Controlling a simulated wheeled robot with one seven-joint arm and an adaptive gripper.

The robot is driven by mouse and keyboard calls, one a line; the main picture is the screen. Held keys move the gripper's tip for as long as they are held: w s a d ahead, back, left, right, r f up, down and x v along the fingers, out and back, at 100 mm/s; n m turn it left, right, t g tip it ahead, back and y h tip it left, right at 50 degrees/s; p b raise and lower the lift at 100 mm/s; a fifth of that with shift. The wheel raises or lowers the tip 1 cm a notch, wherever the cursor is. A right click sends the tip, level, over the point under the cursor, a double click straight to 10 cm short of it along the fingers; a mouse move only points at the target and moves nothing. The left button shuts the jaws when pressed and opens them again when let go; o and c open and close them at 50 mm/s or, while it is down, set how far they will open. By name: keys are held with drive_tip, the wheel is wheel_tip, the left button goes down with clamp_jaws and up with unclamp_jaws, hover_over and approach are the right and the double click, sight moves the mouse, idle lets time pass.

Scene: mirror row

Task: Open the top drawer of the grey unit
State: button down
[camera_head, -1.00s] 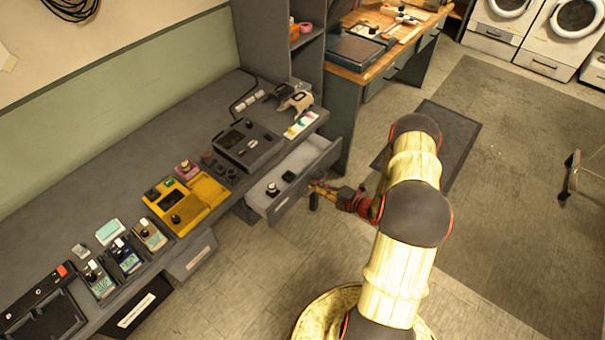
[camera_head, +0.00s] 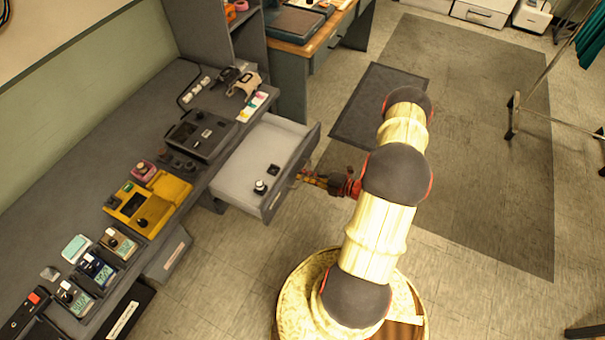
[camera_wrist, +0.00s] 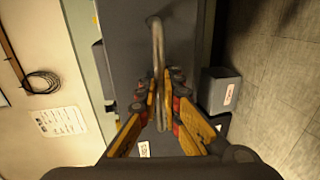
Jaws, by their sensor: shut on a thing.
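The grey unit's top drawer (camera_head: 240,176) stands pulled well out from under the grey worktop (camera_head: 120,110) in the head view. A small dark knob-like item and a small black block lie inside it. My gripper (camera_head: 305,178) is at the drawer's front, on its right side. In the wrist view my gripper (camera_wrist: 161,100) has its orange fingers on both sides of the metal bar handle (camera_wrist: 158,45), shut on it. The handle is mounted on the dark drawer front (camera_wrist: 183,40). In the head view the handle is mostly hidden by the fingers.
Several devices stand on the worktop, among them a yellow one (camera_head: 150,200) and a black one (camera_head: 200,133). A wooden-topped desk (camera_head: 305,38) stands behind the drawer. A dark mat (camera_head: 378,105) lies on the floor to the right. A wheeled rack (camera_head: 545,105) stands far right.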

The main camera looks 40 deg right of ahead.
drive_tip(key=c, duration=2.2)
unclamp_jaws()
drive_tip(key=shift+c, duration=0.2)
drive_tip(key=v, duration=1.2)
drive_tip(key=shift+f, duration=0.1)
